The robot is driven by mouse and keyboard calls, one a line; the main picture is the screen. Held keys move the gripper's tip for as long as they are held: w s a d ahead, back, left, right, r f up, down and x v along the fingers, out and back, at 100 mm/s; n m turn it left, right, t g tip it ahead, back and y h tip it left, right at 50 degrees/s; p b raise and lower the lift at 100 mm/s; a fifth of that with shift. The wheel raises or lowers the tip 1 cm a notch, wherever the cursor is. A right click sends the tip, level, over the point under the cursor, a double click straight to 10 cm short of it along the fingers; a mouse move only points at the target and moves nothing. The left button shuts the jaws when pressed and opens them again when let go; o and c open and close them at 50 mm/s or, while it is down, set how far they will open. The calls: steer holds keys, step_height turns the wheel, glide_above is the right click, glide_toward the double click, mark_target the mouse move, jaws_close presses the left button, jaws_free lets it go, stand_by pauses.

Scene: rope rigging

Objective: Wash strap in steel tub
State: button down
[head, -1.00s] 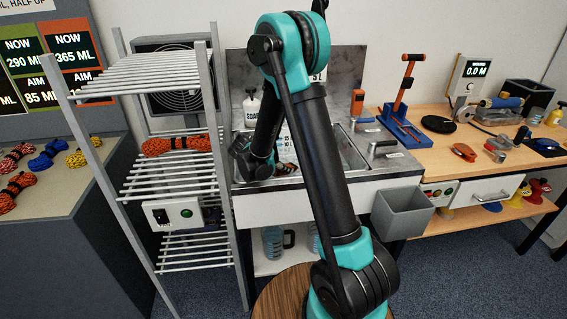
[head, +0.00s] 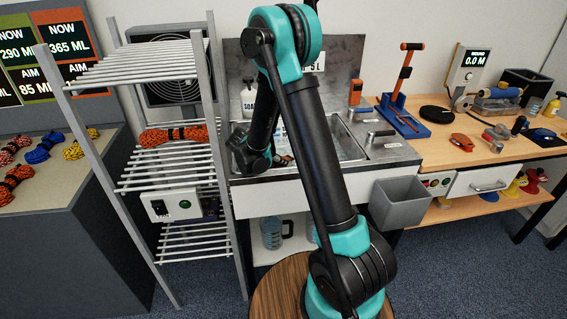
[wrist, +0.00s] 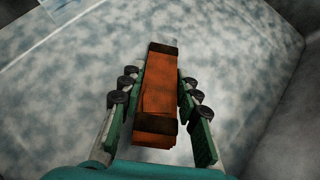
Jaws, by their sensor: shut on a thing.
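The strap (wrist: 158,105) is an orange folded bundle with dark bands at both ends. It lies lengthwise between the fingers of my gripper (wrist: 160,78) in the wrist view, and the gripper is shut on it. Below and around it is the mottled, pale blue-grey inside of the steel tub (wrist: 65,115). In the head view the steel tub (head: 345,142) is set in the counter, and my gripper (head: 258,160) reaches down at its left side. My arm hides part of the tub. I cannot tell whether the strap touches the tub floor.
A soap bottle (head: 250,103) stands behind my wrist. A wire rack (head: 165,170) with an orange rope bundle (head: 172,134) stands close on the left. A grey bin (head: 402,203) hangs at the counter's front. A wooden bench (head: 455,150) with tools is on the right.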

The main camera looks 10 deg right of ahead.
steer(key=shift+w+a, duration=0.4)
steer(key=shift+w, duration=0.25)
steer(key=shift+w+a, duration=0.35)
steer(key=shift+w, duration=0.3)
steer(key=shift+w+a, duration=0.4)
steer(key=shift+w, duration=0.25)
steer(key=shift+s, duration=0.1)
steer(key=shift+s+d+f, duration=0.1)
steer(key=shift+s+d, duration=0.75)
steer(key=shift+s, duration=0.6)
steer(key=shift+s+d, duration=0.85)
steer(key=shift+s, duration=0.6)
steer(key=shift+s+d+f, duration=0.1)
steer(key=shift+s+d, duration=0.75)
steer(key=shift+s, duration=0.6)
steer(key=shift+w, duration=0.1)
steer(key=shift+w+a+r, duration=0.1)
steer(key=shift+w+a, duration=0.75)
steer(key=shift+w, duration=0.6)
steer(key=shift+w+a+f, duration=0.1)
steer(key=shift+w+a, duration=0.75)
steer(key=shift+w, duration=0.6)
steer(key=shift+w+a+r, duration=0.1)
steer(key=shift+w+a, duration=0.75)
steer(key=shift+w, duration=0.6)
